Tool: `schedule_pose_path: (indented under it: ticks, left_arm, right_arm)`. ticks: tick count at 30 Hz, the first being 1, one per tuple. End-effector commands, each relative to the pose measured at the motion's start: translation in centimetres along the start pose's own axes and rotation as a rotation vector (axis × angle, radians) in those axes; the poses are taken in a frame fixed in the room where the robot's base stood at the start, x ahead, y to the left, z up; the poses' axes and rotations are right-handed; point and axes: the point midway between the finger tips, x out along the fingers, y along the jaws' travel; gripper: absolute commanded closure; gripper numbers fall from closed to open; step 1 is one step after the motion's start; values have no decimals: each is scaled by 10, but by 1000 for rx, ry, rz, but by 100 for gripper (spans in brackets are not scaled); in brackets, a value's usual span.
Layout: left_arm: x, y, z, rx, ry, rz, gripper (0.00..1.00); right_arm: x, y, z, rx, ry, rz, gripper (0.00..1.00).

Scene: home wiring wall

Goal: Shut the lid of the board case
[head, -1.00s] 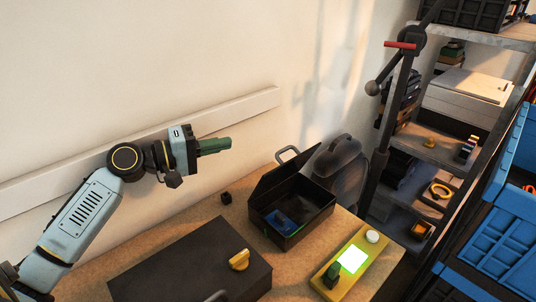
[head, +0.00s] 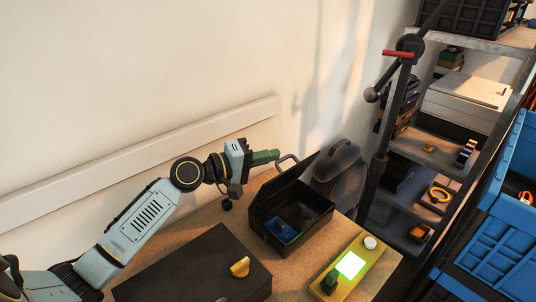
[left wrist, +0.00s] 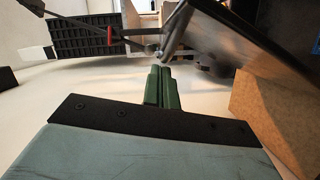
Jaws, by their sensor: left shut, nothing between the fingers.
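The board case (head: 296,235) is an open black case on the table, with a blue board (head: 282,230) lying inside. Its lid (head: 287,189) stands raised on the wall side, with a grey handle (head: 287,162) at its top. In the left wrist view the lid (left wrist: 240,38) is a dark slanted panel at upper right, and the handle (left wrist: 174,28) shows just beyond the fingertips. My left gripper (head: 276,155) has green fingers, shut and empty, close beside the handle on its left. I cannot tell whether they touch. My right gripper is not in view.
A closed dark box (head: 190,268) with a yellow knob (head: 240,267) lies at the front left of the table (head: 205,222). A yellow panel (head: 338,282) with a lit green screen stands right of the case. A shelf rack (head: 440,148) and blue crates (head: 500,225) are farther right.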

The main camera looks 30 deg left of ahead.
Motion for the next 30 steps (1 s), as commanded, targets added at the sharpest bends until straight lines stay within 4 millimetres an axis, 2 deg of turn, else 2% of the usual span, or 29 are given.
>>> schedule_pose_path:
  ticks: [22, 30]
  left_arm:
    - [2, 2, 10, 75, -1, -22, 100]
    - [6, 6, 24, 181, -4, -51, 100]
  right_arm:
    - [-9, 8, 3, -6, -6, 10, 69]
    - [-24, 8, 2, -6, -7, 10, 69]
